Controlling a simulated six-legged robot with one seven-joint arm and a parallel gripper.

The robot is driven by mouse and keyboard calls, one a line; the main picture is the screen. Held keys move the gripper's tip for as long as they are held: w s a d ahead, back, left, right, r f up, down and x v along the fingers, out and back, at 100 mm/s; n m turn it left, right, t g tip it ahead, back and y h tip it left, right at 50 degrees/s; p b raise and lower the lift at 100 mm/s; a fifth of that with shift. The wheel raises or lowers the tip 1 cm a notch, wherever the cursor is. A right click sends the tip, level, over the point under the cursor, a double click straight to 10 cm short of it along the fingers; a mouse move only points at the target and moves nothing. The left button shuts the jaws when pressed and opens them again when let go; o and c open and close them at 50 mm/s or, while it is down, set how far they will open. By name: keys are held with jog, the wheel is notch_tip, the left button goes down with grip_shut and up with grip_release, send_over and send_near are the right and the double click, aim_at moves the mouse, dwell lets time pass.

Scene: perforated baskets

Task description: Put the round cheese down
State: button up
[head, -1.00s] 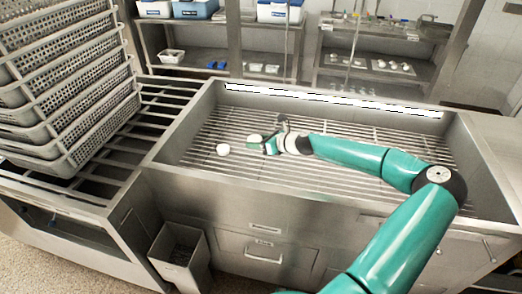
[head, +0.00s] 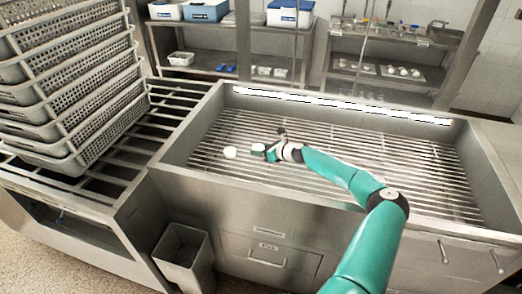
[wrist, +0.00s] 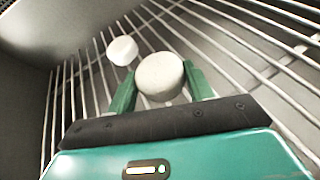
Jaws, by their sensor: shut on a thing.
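My gripper (head: 264,151) is over the slatted sink grate. In the wrist view its two green fingers (wrist: 160,88) are shut on a round, pale cheese (wrist: 160,75). In the head view the held cheese (head: 258,147) is small and partly covered by the fingers. A second round white piece (wrist: 122,50) lies on the grate ahead and to the left; it also shows in the head view (head: 230,152), just left of my gripper. I cannot tell whether the held cheese touches the bars.
The grate (head: 350,165) has metal walls around it, with free room to the right. Stacked perforated baskets (head: 65,120) stand on the slatted counter at left. A bin (head: 182,255) stands on the floor below. Shelves with boxes (head: 290,13) are behind.

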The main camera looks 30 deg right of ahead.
jog(key=shift+f, duration=0.55)
jog(key=o, duration=1)
jog(key=shift+r, duration=0.1)
jog(key=shift+r, duration=0.35)
jog(key=v, duration=1.2)
jog(key=shift+r, duration=0.1)
